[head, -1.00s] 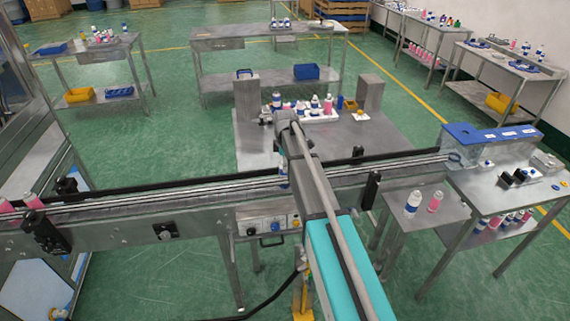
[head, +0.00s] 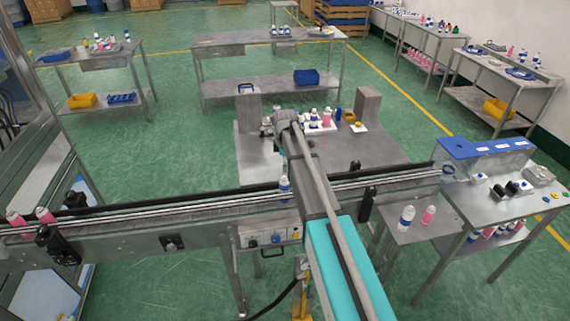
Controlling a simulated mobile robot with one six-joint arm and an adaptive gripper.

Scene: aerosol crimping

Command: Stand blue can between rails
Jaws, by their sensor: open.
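A white can with a blue band (head: 284,184) stands upright at the conveyor (head: 225,208), just left of my arm. It appears to be between the long rails (head: 370,184), with its foot hard to make out. My arm reaches away over the conveyor toward the grey table behind it. My gripper cannot be made out and seems hidden behind my own arm links.
Two pink cans (head: 45,215) stand at the conveyor's left end. A grey table (head: 390,148) behind holds bottles and two grey blocks (head: 367,108). A side table (head: 405,234) at the right carries a blue-and-white bottle (head: 406,217) and a pink one (head: 429,214).

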